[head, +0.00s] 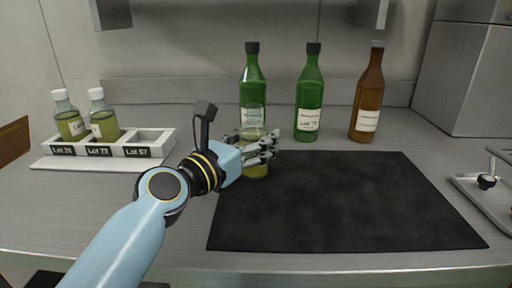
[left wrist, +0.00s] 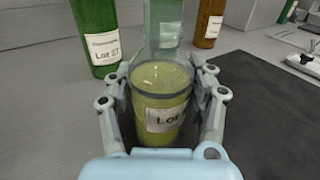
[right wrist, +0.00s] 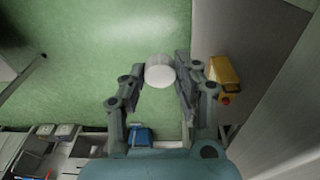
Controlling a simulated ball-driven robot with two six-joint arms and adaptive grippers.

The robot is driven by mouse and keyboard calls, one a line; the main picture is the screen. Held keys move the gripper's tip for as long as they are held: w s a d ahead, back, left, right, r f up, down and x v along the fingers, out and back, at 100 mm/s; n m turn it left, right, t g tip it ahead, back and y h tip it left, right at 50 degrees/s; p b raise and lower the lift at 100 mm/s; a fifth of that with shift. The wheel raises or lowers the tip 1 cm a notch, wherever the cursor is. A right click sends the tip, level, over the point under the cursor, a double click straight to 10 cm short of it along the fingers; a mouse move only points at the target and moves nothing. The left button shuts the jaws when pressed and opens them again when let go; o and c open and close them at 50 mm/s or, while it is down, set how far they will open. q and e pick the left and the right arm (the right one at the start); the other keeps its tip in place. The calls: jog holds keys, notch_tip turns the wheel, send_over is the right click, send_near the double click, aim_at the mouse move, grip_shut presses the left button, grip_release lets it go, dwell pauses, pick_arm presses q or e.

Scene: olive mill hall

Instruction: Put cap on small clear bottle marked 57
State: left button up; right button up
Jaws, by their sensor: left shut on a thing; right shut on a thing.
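The small clear bottle (head: 256,168) holds yellow-green liquid and stands upright at the left edge of the dark mat. Its neck has no cap on it. My left gripper (head: 268,146) is shut around its body. In the left wrist view the bottle (left wrist: 160,85) sits between the fingers, its label showing only "Lo" and part of a further character. My right gripper (right wrist: 162,68) is shut on a white round cap (right wrist: 160,70) at its fingertips. The right gripper and the cap are outside the head view.
A white rack (head: 97,152) at left holds two capped bottles; its right slot is empty, marked Lot 57 or 67. Two green bottles (head: 308,90) and a brown bottle (head: 368,95) stand behind the dark mat (head: 345,205), which is otherwise bare. A metal tray (head: 480,190) is at right.

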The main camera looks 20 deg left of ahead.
aim_at(249, 117)
pick_arm(q)
grip_shut()
jog(key=shift+r, duration=0.25)
pick_arm(e)
jog(key=shift+r, duration=0.15)
